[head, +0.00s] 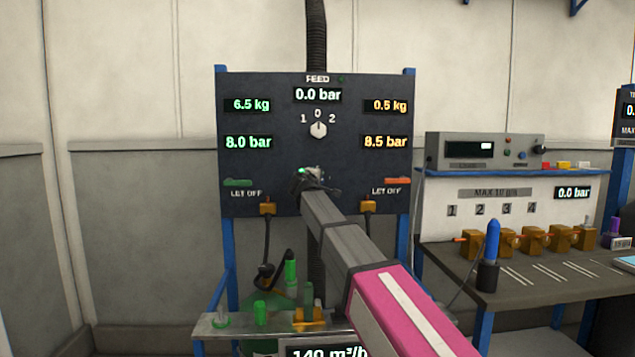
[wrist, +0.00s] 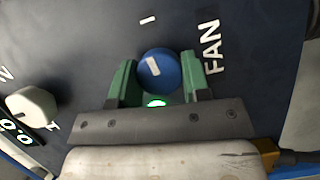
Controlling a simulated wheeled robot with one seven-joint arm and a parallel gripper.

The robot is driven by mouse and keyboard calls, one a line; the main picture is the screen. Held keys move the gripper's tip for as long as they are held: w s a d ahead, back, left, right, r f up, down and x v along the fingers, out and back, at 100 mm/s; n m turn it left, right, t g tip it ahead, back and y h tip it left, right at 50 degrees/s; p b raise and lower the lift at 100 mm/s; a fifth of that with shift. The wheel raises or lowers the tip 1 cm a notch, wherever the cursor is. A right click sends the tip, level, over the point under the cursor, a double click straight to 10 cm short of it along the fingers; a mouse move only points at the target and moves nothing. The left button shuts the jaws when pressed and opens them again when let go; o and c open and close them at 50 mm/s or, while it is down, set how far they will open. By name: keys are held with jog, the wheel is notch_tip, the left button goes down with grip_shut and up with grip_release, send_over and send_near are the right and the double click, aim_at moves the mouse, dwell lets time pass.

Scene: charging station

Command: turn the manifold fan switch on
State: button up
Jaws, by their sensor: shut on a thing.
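The fan switch (wrist: 158,72) is a round blue knob with a white pointer mark, beside the label FAN, in the wrist view. My gripper (wrist: 160,82) has its two green fingers on either side of the knob and is shut on it. A white tick is on the panel just above the knob. A green lamp (wrist: 157,103) glows between the fingers. In the head view my gripper (head: 316,182) is at the dark panel (head: 275,180), low in the middle, and its arm hides most of the switch.
The white selector knob (head: 318,130) marked 1, 0, 2 sits above my gripper, under the 0.0 bar display. LET OFF levers, green (head: 238,182) and red (head: 397,181), flank it. A bench (head: 540,285) with orange valves stands at right.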

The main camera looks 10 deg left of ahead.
jog(key=shift+m, duration=0.6)
jog(key=shift+g, duration=0.3)
jog(key=o, duration=0.9)
jog(key=shift+o, duration=0.2)
jog(key=shift+s, duration=0.1)
jog(key=s+a+r, duration=0.1)
jog(key=s, duration=0.9)
jog(key=shift+s+a, duration=0.15)
jog(key=shift+s, duration=0.1)
